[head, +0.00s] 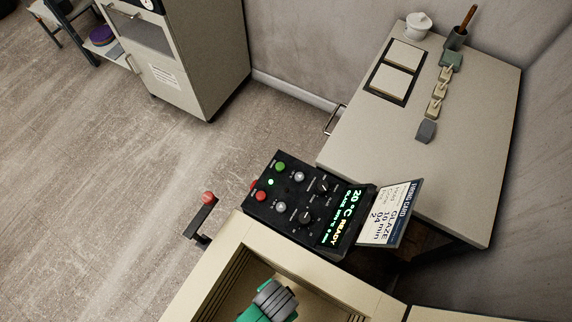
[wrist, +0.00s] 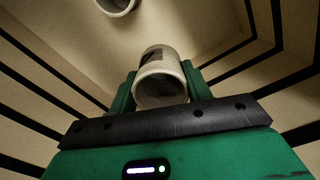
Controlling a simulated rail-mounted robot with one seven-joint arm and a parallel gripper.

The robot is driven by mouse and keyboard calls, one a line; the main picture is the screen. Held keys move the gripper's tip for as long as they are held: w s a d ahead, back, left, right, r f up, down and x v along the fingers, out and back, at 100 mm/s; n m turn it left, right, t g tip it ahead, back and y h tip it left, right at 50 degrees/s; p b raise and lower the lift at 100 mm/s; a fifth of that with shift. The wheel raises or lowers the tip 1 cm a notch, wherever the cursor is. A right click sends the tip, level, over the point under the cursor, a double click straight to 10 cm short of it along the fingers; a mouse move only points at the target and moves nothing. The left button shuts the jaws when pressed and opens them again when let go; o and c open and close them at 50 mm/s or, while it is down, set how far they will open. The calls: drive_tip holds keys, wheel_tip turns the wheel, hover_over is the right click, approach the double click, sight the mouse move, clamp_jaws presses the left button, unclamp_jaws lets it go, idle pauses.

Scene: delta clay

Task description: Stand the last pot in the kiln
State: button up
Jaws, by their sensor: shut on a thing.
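My gripper (wrist: 160,88) is shut on a pale, round pot (wrist: 160,60) with a dark mark on its side. The pot's open mouth faces the wrist camera. In the wrist view both are inside the kiln (wrist: 215,25), with pale walls and dark grooves. I cannot tell whether the pot's base touches the kiln floor. Another pale pot (wrist: 117,5) is partly in view at the top edge, apart from the held one. In the head view the open kiln (head: 335,283) is at the bottom, with my green and grey arm reaching in; the pots are hidden there.
A black control panel (head: 300,205) reading 20 °C READY and a firing card (head: 388,215) stand by the kiln's rim. A red-knobbed lever (head: 203,213) sticks out to the left. A table (head: 455,165) with tiles and small pieces is behind; a grey cabinet (head: 195,60) stands further back.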

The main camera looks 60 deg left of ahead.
drive_tip(key=shift+s+d, duration=0.1)
drive_tip(key=shift+s, duration=0.1)
wheel_tip(320, 180, down, 10)
drive_tip(key=b, duration=0.4)
drive_tip(key=shift+f, duration=0.15)
drive_tip(key=o, duration=1)
wheel_tip(320, 180, up, 12)
drive_tip(key=p, duration=0.4)
drive_tip(key=shift+p, duration=0.35)
